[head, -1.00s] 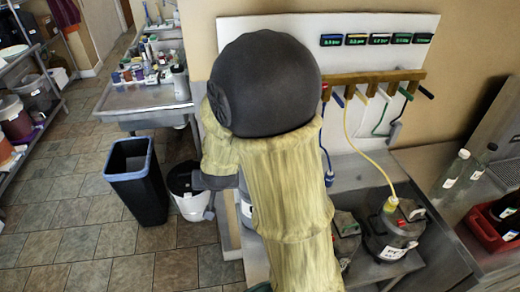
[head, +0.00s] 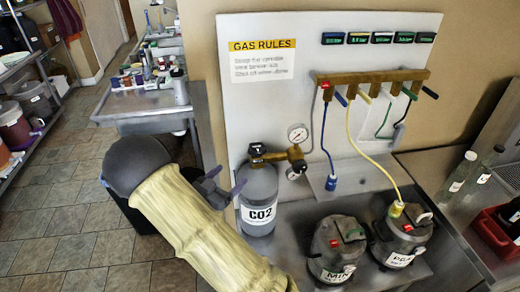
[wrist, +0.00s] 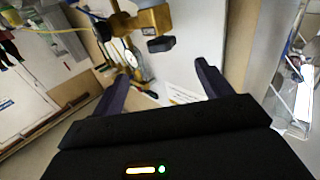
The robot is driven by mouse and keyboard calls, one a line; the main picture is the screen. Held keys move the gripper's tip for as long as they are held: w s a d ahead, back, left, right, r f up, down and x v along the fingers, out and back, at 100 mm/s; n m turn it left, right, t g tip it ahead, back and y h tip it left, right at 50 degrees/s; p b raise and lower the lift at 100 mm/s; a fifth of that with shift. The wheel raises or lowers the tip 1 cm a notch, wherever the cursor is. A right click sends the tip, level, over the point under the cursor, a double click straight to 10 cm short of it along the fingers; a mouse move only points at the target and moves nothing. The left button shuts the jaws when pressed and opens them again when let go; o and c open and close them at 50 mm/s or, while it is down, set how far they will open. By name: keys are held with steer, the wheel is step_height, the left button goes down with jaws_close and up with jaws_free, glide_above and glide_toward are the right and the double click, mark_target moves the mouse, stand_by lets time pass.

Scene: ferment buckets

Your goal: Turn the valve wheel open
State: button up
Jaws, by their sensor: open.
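A grey CO2 cylinder (head: 258,205) stands upright in front of the white panel. On its top is a brass valve (head: 280,156) with a small dark knob (head: 257,149) at its left end, which looks like the valve wheel, and a round gauge (head: 297,134). In the wrist view the brass valve (wrist: 153,18) and its dark knob (wrist: 161,44) lie at the top, beyond the fingertips. My gripper (head: 227,181) is just left of the cylinder, below the knob. In the wrist view its fingers (wrist: 163,74) are apart with nothing between them.
Two dark kegs, the left one (head: 333,262) and the right one (head: 402,250), stand on the bench right of the cylinder. A yellow hose (head: 372,158) runs down to the right keg. A brass manifold (head: 375,77) is on the panel (head: 240,100). A sink table (head: 150,102) stands behind left.

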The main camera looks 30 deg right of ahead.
mark_target(260, 148)
steer(key=p+x, duration=0.5)
steer(key=x, duration=1.1)
steer(key=shift+d, duration=0.25)
steer(key=shift+w+d+p, duration=0.3)
steer(key=shift+d+p, duration=0.05)
steer(key=shift+d, duration=0.05)
steer(key=shift+f, duration=0.1)
steer(key=c, duration=1)
